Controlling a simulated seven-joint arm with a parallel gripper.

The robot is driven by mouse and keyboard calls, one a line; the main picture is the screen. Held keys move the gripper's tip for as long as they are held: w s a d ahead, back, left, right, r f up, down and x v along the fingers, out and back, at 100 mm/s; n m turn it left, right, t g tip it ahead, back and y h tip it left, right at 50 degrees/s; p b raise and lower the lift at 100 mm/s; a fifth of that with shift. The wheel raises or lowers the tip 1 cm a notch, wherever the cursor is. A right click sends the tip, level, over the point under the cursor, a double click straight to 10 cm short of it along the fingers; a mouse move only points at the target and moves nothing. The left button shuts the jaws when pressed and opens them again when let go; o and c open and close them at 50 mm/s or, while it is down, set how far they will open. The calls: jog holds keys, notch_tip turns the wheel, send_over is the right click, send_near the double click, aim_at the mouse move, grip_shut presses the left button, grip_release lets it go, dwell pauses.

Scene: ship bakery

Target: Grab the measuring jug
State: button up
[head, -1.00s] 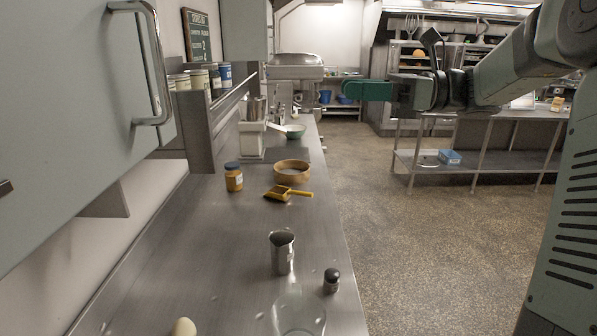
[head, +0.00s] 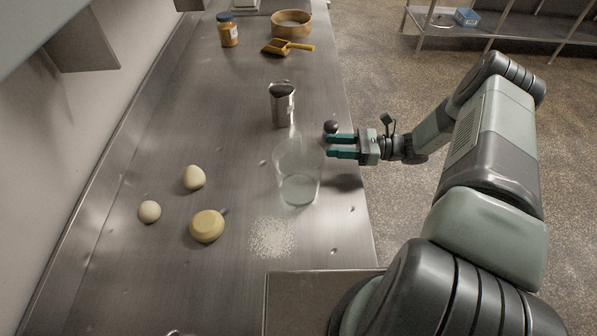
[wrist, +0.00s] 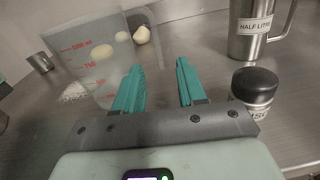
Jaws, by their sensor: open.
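The measuring jug (head: 298,178) is clear, with a wide rim, and stands upright on the steel counter. In the wrist view the jug (wrist: 92,58) shows red volume marks and lies beyond and left of the fingers. My gripper (head: 328,146) is open and empty, low over the counter's right side. Its green fingers point left toward the jug's upper right side. In the wrist view my gripper (wrist: 160,65) has a clear gap between its fingers. I cannot tell whether a fingertip touches the jug.
A steel half-litre mug (head: 282,104) stands behind the jug. A black-capped shaker (head: 331,127) is close beside my gripper. White grains (head: 272,238), a yellow round thing (head: 207,226) and two pale egg-like things (head: 194,178) lie left and in front. Counter further left is clear.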

aim_at(297, 146)
jog(key=a, duration=1)
jog(key=shift+w+a, duration=0.1)
jog(key=shift+a, duration=0.25)
grip_shut()
